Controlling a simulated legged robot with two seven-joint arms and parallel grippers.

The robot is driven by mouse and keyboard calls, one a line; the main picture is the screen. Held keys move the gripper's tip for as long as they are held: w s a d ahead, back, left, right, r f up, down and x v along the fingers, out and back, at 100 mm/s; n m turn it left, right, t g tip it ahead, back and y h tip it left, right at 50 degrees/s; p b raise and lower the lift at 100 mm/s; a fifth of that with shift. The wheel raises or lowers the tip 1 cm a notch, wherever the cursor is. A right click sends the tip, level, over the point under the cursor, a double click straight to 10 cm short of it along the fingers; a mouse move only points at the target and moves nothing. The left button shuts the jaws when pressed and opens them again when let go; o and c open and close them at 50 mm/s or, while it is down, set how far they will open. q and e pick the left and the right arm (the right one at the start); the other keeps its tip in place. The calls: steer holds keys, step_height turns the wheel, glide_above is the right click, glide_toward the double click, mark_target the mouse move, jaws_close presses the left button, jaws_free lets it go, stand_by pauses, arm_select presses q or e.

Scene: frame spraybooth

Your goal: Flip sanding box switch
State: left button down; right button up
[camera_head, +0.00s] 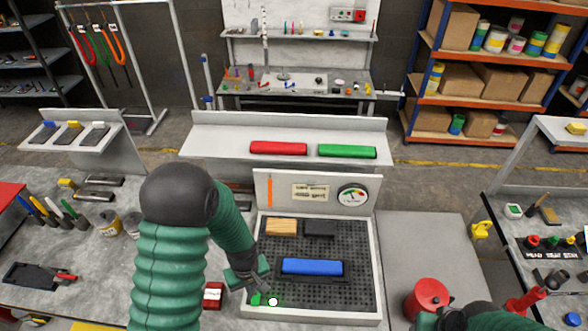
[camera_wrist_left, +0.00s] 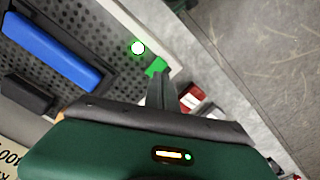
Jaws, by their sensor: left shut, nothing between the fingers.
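The sanding box (camera_head: 376,262) is a grey-rimmed tray with a dark perforated floor; its rim also shows in the left wrist view (camera_wrist_left: 138,25). At its near left corner are a small green switch (camera_head: 256,299) and a round white light (camera_head: 273,301) with a green glow. In the left wrist view, the switch (camera_wrist_left: 156,66) is beside the light (camera_wrist_left: 138,48). My left gripper (camera_head: 262,287) is shut and empty, its fingertips (camera_wrist_left: 160,77) right at the switch; I cannot tell whether they touch. My right arm shows at the bottom right, its fingers unclear.
A blue block (camera_head: 312,266), a tan block (camera_head: 281,226) and a dark block (camera_head: 319,228) lie in the box. A gauge panel (camera_head: 318,192) stands behind it. A red box (camera_head: 213,295) sits left, a red can (camera_head: 431,299) right. The grey tabletop right of the box is mostly clear.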

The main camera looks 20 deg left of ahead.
arm_select(q)
steer(key=m+b, duration=0.1)
steer(key=b, duration=0.2)
steer(key=d+f+m+t+b, duration=0.1)
steer(key=b, duration=0.3)
steer(key=d+f+m+b, duration=0.1)
steer(key=m+b, duration=0.1)
steer(key=b, duration=0.2)
steer(key=shift+s+f, duration=0.25)
steer(key=shift+s, duration=0.15)
steer(key=s+m+b, duration=0.1)
steer(key=b, duration=0.1)
steer(key=s+d+m+t+b, duration=0.1)
steer(key=m+b, duration=0.1)
steer(key=s+d+m+b, duration=0.1)
steer(key=shift+s+d+r+m+t+b, duration=0.25)
steer(key=shift+s+m+t+b, duration=0.05)
steer(key=shift+b, duration=0.1)
steer(key=shift+w+a, duration=0.1)
steer(key=shift+a, duration=0.05)
